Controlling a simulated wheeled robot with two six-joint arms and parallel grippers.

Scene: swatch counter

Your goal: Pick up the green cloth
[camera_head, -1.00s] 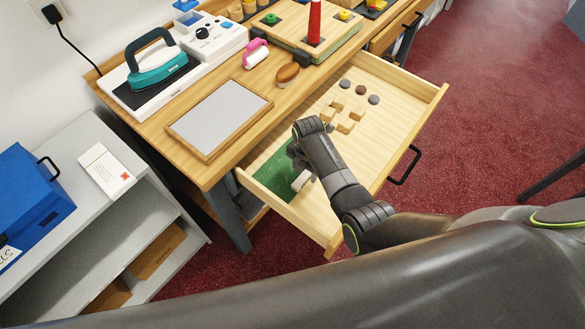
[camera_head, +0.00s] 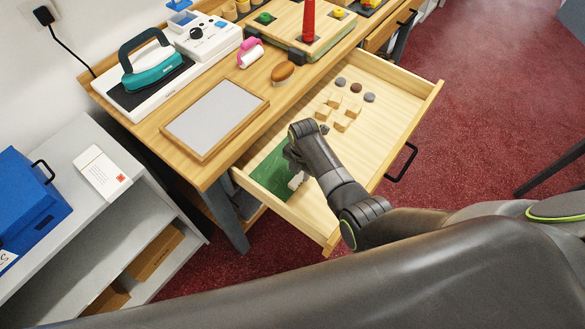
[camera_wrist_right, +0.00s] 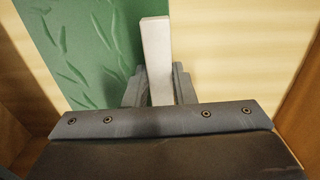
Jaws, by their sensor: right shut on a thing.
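The green cloth (camera_head: 270,175) lies flat in the near left end of the open drawer (camera_head: 312,222). In the right wrist view the cloth (camera_wrist_right: 78,45) has a leaf pattern and fills the left side. My right gripper (camera_head: 295,170) is down in the drawer at the cloth's right edge. In the right wrist view my right gripper (camera_wrist_right: 158,85) is shut on a narrow white block (camera_wrist_right: 156,45), which stands out between its fingers beside the cloth's edge. I cannot tell whether the block is joined to the cloth. My left gripper is out of view.
Wooden blocks (camera_head: 341,123) and several round discs (camera_head: 369,97) lie farther back in the drawer. The counter above holds a framed grey panel (camera_head: 214,118), a brown brush (camera_head: 283,72), a pink roller (camera_head: 250,53) and a teal iron (camera_head: 152,68). A grey shelf (camera_head: 130,215) stands left.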

